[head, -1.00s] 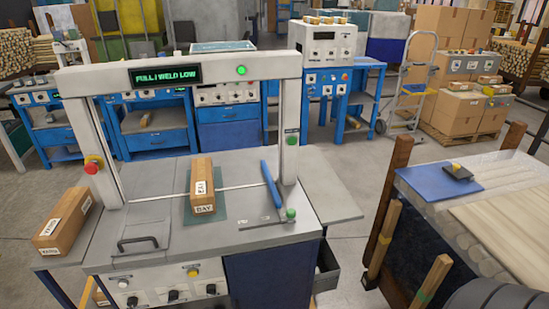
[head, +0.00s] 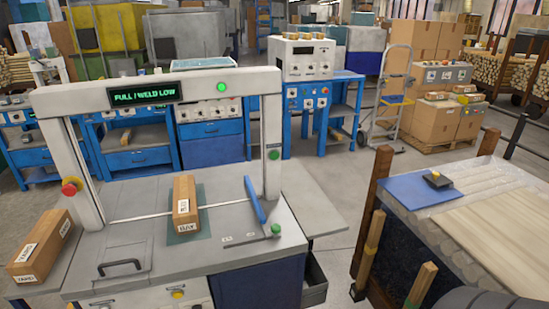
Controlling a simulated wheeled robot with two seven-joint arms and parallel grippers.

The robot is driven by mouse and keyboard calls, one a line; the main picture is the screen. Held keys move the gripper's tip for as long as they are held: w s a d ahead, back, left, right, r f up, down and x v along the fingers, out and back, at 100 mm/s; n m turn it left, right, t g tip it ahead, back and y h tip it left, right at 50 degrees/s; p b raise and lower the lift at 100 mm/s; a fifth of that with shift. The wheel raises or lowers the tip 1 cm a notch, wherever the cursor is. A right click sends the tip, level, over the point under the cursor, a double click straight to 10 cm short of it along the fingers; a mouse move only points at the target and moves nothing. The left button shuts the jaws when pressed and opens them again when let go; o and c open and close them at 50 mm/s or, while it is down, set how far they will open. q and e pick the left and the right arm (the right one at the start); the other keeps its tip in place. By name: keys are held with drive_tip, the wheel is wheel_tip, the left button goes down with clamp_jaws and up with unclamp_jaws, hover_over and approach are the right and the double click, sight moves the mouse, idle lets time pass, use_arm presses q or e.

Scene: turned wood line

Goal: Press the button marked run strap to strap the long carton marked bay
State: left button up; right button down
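The long carton marked BAY (head: 185,208) lies on the strapping machine's table (head: 135,205), under its grey arch (head: 273,140) and across the pale strap line. A dark green patch lies under it. The arch display (head: 146,95) reads FULL / WELD LOW, beside a lit green lamp (head: 221,87). A yellow button (head: 178,293) sits on the front panel at the bottom edge. A green knob (head: 276,229) stands at the table's right front corner, and a green button (head: 274,154) is on the right post. I cannot read a run strap label.
Another long carton (head: 40,246) marked YARD lies left of the machine. A red stop button (head: 71,186) is on the left post. A blue lever (head: 254,200) stands right of the BAY carton. A cart with a blue mat (head: 419,190) stands at right, with open floor between.

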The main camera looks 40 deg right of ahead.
drive_tip(key=shift+a, duration=0.4)
drive_tip(key=shift+d, duration=0.4)
idle(0.4)
drive_tip(key=shift+a, duration=0.3)
drive_tip(key=shift+r, duration=0.1)
